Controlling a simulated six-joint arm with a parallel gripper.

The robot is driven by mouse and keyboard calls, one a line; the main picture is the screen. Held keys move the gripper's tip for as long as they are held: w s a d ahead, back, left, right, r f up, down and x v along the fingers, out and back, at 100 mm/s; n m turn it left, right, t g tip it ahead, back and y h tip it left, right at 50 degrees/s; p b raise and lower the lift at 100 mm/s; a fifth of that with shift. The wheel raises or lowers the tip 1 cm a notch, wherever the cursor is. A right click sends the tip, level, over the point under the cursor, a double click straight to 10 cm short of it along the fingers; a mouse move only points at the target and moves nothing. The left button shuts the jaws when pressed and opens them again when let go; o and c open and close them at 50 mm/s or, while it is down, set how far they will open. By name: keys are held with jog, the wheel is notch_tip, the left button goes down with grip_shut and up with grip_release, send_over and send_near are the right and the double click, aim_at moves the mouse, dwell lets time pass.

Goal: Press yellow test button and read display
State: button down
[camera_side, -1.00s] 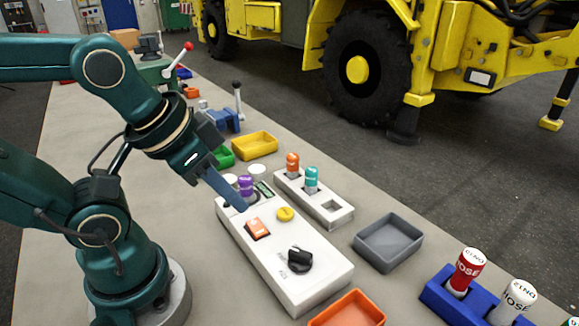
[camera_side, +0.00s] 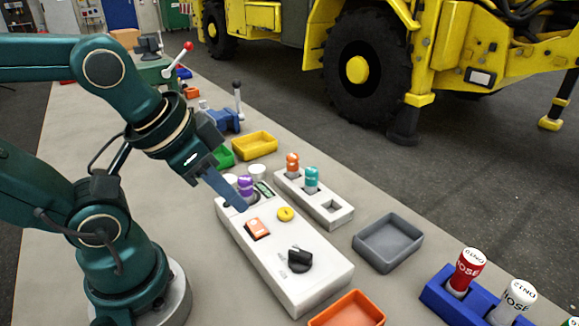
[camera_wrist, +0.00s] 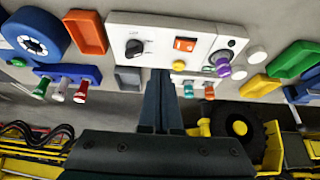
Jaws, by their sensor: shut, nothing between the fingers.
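The white test box (camera_side: 310,275) lies on the bench, with the round yellow button (camera_side: 286,214) on its top. A small dark display (camera_side: 264,188) sits near the box's far end; no reading is legible. My gripper (camera_side: 242,207) is shut and empty, its tip over the far left part of the box, left of the yellow button and apart from it. In the wrist view, the yellow button (camera_wrist: 178,65) shows just right of my fingertips (camera_wrist: 160,72).
An orange switch (camera_side: 257,228) and a black knob (camera_side: 299,260) are on the box. A purple plug (camera_side: 246,185) stands close beside my fingers. Behind is a white holder (camera_side: 335,212) with orange and teal plugs. A grey tray (camera_side: 388,243) stands at right.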

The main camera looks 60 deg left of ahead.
dwell(0.4)
jog(key=n+h, duration=0.7)
jog(key=n, duration=0.9)
send_over(280, 209)
jog(key=shift+r, duration=0.15)
jog(key=shift+f, duration=4.4)
